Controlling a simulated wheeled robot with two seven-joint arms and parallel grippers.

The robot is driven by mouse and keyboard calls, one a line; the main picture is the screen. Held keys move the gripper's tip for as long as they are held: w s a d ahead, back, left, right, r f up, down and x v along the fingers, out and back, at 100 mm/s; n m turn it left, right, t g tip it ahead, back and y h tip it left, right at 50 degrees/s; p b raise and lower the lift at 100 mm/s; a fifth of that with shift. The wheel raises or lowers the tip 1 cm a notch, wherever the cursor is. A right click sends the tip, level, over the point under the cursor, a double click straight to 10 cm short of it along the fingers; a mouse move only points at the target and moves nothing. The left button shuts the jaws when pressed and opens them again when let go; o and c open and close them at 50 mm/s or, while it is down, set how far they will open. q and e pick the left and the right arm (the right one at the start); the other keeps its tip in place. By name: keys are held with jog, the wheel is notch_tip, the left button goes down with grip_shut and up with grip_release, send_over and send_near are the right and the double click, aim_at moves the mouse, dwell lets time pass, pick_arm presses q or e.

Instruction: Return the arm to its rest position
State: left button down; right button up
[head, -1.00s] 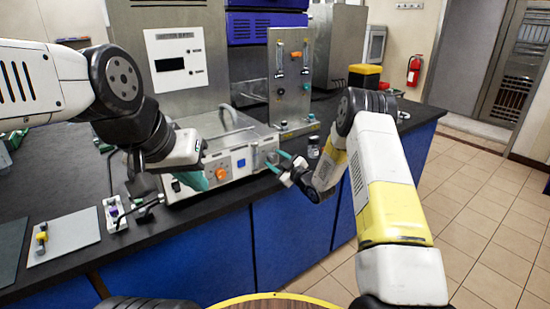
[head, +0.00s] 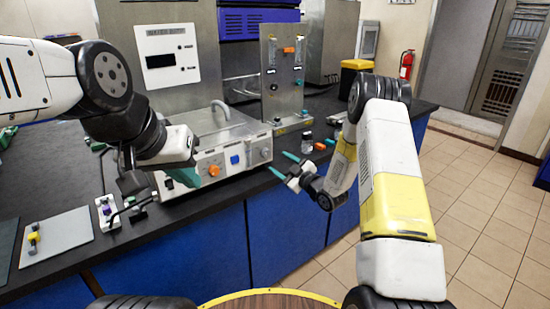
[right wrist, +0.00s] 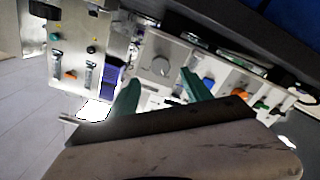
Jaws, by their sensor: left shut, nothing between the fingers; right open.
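My right gripper (head: 284,166) has teal fingers spread apart and empty. It hangs just in front of the bench edge, right of the control box (head: 207,159) with the orange and blue knobs. Its fingers also show in the right wrist view (right wrist: 160,92), pointing towards the box's front panel and its grey knob (right wrist: 161,66). My left gripper (head: 186,177) is shut and empty, with its teal fingers in front of the left end of the same box. The left fingertips are partly hidden by the wrist.
A small jar (head: 307,142) and an orange-capped item (head: 320,146) stand on the black bench near its edge. A flowmeter panel (head: 284,75) rises behind. Tiled floor (head: 470,220) at the right is free.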

jog(key=d+r+m+h, duration=0.3)
jog(key=d+r+h, duration=0.1)
jog(key=r, duration=0.6)
jog(key=s+d+r+m+g+h, duration=0.2)
jog(key=s+d+r+m+h, duration=0.2)
jog(key=s+d+r, duration=0.35)
jog(key=s+a+r+m+g, duration=0.1)
jog(key=s+r+m+g, duration=0.1)
jog(key=s, duration=1.4)
jog(key=s+a+r+m+g, duration=0.1)
jog(key=s+m+g, duration=0.3)
jog(key=s, duration=1.3)
jog(key=shift+r+m, duration=0.3)
jog(key=shift+r, duration=0.4)
jog(key=shift+a, duration=0.1)
